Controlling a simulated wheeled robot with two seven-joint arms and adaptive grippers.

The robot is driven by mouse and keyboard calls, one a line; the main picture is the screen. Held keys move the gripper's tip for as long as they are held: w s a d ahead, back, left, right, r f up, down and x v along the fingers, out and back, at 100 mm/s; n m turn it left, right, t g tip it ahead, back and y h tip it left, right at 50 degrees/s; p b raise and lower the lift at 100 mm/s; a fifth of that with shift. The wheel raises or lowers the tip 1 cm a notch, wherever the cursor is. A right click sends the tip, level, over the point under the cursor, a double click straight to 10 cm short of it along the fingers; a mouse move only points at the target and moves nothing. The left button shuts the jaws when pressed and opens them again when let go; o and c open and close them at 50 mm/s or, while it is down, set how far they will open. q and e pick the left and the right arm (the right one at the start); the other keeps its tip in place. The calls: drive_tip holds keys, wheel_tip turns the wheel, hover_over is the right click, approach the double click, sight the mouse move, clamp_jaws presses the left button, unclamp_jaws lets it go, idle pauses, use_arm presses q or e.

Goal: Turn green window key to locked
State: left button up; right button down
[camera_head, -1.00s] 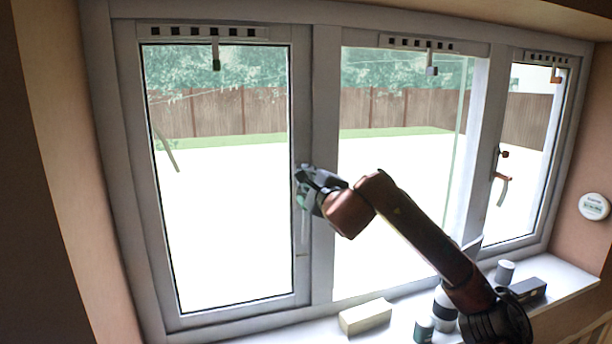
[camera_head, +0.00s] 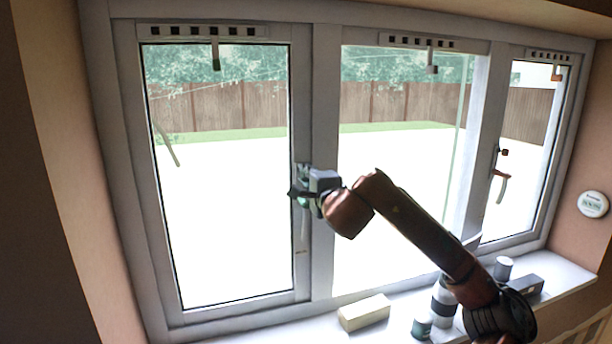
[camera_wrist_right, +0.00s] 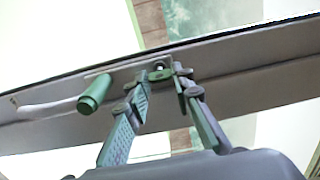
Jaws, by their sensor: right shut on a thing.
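The green window key (camera_wrist_right: 160,74) sits at one end of the handle plate on the left window's frame. My right gripper (camera_wrist_right: 160,87) has its two fingers on either side of the key and is shut on it. In the head view my right gripper (camera_head: 302,194) is at the left window's handle and hides the key. The green handle hub (camera_wrist_right: 95,93) stands beside the fingers in the right wrist view, with a pale lever (camera_wrist_right: 48,110) running left. Whether the key stands at locked cannot be read. My left gripper is not in view.
The right window has a dark key (camera_head: 504,152) and an orange-brown handle hub (camera_head: 500,173). A cream block (camera_head: 365,312), a dark green jar (camera_head: 421,327) and other small items stand on the sill below my arm. A round white device (camera_head: 593,204) hangs on the right wall.

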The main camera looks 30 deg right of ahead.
drive_tip(key=c, duration=1.7)
unclamp_jaws()
drive_tip(key=v, duration=1.2)
